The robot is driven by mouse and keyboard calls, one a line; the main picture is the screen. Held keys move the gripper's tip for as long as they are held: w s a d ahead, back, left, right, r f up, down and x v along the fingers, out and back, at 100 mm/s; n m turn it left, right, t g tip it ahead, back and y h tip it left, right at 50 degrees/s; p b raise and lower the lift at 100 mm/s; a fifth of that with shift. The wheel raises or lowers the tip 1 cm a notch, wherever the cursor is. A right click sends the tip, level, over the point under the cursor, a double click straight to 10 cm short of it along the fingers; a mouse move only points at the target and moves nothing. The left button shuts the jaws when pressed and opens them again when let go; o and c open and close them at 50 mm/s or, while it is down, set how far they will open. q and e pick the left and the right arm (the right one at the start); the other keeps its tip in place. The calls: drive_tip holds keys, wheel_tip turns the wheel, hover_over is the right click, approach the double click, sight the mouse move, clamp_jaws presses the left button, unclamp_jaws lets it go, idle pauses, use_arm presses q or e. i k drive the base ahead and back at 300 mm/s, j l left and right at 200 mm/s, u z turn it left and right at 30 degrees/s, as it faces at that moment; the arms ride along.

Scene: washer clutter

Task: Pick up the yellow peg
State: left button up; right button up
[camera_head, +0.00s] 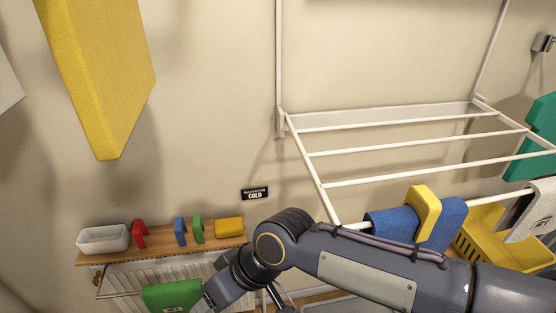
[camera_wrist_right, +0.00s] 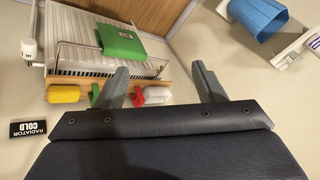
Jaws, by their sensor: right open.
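The yellow peg (camera_head: 426,212) sits over the blue cloth (camera_head: 393,223) on the front bar of the drying rack in the head view. My right arm reaches in from the right, passing below the peg, and its wrist is bent down near the wooden shelf. My right gripper (camera_wrist_right: 162,82) is open and empty in the right wrist view, its two fingers spread wide above the shelf area. The peg does not show in the right wrist view. My left gripper is not in view.
The wooden shelf (camera_head: 165,249) holds a white tray (camera_head: 103,239), red (camera_head: 139,234), blue (camera_head: 180,231) and green (camera_head: 198,229) pegs, and a yellow sponge (camera_head: 229,227). A green cloth (camera_head: 172,296) hangs below. A yellow basket (camera_head: 490,243) stands right. The white rack (camera_head: 410,147) juts out.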

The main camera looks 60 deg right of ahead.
sight(425, 203)
drive_tip(key=z, duration=0.45)
drive_tip(key=l+z, duration=0.1)
drive_tip(key=z, duration=1.6)
drive_tip(key=i+z, duration=0.1)
drive_tip(key=z, duration=0.35)
drive_tip(key=l+z, duration=0.1)
drive_tip(key=z, duration=0.3)
